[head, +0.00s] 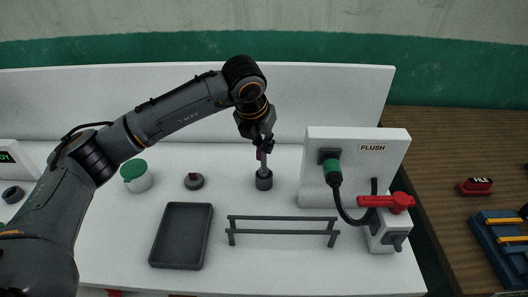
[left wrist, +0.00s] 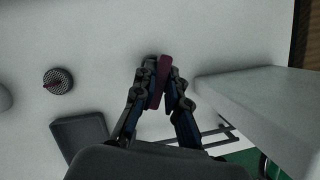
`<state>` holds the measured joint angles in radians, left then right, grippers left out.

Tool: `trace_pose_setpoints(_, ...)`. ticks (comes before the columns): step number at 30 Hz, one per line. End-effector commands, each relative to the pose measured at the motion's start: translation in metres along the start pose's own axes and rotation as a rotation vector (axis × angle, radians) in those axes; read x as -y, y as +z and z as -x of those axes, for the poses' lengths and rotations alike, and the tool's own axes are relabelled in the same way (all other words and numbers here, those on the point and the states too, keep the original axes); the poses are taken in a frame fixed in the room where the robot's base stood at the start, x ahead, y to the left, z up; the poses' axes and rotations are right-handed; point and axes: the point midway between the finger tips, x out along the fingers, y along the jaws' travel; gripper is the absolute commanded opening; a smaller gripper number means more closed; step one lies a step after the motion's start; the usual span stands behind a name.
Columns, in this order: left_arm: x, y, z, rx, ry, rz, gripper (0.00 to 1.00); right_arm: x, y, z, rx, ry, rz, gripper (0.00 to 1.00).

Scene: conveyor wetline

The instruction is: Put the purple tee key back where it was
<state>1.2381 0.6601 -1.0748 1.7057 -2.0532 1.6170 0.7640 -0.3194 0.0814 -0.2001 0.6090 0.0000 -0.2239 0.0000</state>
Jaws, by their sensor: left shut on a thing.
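The purple tee key (left wrist: 158,82) is between the fingers of my left gripper (left wrist: 160,90), which is shut on its purple handle. In the head view my left gripper (head: 262,139) hangs over the back middle of the white bench, with a little of the purple handle (head: 259,155) showing below it. A grey shaft (head: 264,165) runs down from there to a dark round holder (head: 264,182) standing on the bench. The shaft looks upright and meets the holder's top; I cannot tell how deep it sits. My right gripper is not in view.
A white FLUSH panel (head: 400,165) with a green plug (head: 332,168) and red valve handle (head: 388,202) stands right. A low grey rack (head: 282,232) and dark tray (head: 181,260) are in front.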

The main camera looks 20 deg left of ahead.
Motion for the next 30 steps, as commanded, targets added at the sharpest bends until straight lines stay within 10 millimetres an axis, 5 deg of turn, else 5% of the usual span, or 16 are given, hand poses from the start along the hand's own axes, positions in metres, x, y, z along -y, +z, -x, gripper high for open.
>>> trace_pose_setpoints(7,-0.001,-0.012,-0.029,-0.003,0.001,0.0,0.0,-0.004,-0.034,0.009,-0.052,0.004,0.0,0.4)
trace_pose_setpoints(13,0.0,-0.012,-0.032,0.0,0.0,-0.001,0.0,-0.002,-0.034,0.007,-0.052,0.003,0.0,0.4)
trace_pose_setpoints(14,0.0,-0.013,-0.032,-0.001,0.0,-0.001,0.18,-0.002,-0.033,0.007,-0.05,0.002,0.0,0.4)
trace_pose_setpoints(17,0.0,-0.013,-0.032,-0.001,0.0,-0.001,0.37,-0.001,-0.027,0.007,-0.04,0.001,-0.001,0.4)
trace_pose_setpoints(30,0.0,-0.012,-0.019,0.002,-0.001,-0.002,0.37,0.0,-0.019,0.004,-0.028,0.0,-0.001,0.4)
